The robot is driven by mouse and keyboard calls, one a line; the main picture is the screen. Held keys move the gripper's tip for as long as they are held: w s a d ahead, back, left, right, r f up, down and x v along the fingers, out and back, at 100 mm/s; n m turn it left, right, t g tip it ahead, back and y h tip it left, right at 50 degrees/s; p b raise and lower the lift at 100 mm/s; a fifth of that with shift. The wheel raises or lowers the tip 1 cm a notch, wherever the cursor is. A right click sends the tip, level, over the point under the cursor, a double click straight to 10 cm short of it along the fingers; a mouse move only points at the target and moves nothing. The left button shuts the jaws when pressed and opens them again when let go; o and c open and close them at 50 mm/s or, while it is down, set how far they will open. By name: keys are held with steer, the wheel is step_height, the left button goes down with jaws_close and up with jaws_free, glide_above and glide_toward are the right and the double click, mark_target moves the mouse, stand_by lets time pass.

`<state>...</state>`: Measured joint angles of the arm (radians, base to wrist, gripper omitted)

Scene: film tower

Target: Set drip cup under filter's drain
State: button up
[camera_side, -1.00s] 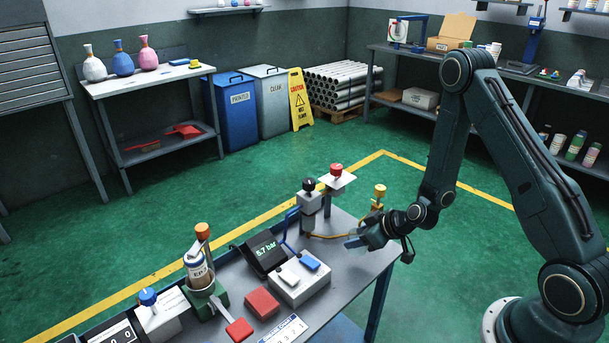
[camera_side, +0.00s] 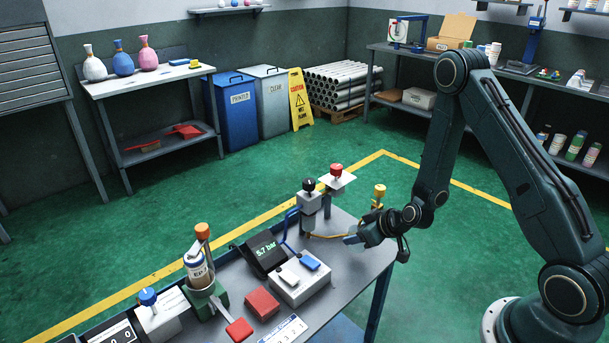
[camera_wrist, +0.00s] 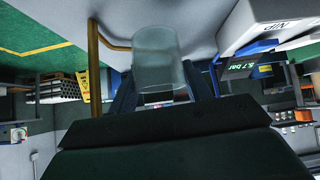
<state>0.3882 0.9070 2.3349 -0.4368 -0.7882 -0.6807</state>
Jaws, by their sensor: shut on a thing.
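My gripper (camera_side: 352,239) is low over the right end of the bench, right of the grey filter unit (camera_side: 309,201) with the black knob. In the wrist view a clear, pale cup (camera_wrist: 158,48) stands between the two fingers of my gripper (camera_wrist: 162,93), which are shut on it. The cup cannot be made out clearly in the side view. The filter's lower end (camera_side: 309,222) is just above the bench, left of my fingertips and apart from them. I cannot make out its drain opening.
A yellow pipe (camera_side: 325,236) runs low between the filter and my gripper. A red-knobbed valve (camera_side: 337,177) and yellow-knobbed post (camera_side: 379,194) stand behind. The pressure display (camera_side: 264,252) and switch box (camera_side: 300,279) are left and in front. The bench's right edge is close.

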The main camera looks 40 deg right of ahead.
steer(key=shift+f, duration=1.85)
steer(key=shift+f, duration=0.1)
steer(key=o, duration=1)
steer(key=shift+o, duration=0.2)
steer(key=shift+s+r, duration=0.1)
steer(key=shift+r, duration=0.15)
steer(key=v, duration=0.7)
steer(key=shift+r, duration=0.15)
